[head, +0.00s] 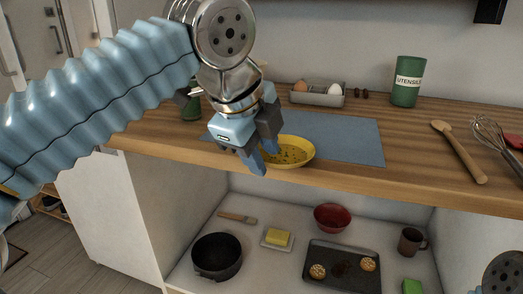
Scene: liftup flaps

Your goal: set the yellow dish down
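The yellow dish (293,152) shows in the head view at the front of the wooden counter, over the front part of the blue mat (345,139). Dark specks show inside it. My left gripper (265,156) comes down from above at the dish's left rim, with its fingertips close together and the rim between them. The gripper hides the dish's left side. I cannot tell whether the dish's underside touches the mat. My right gripper is out of view; only a round joint of my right arm shows at the lower right corner.
A grey egg tray (318,100) and a green utensils canister (407,82) stand at the back. A wooden spoon (460,153) and a whisk (493,137) lie at right. The open shelf below holds a black pot (217,257), red bowl (332,217) and baking tray (342,268).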

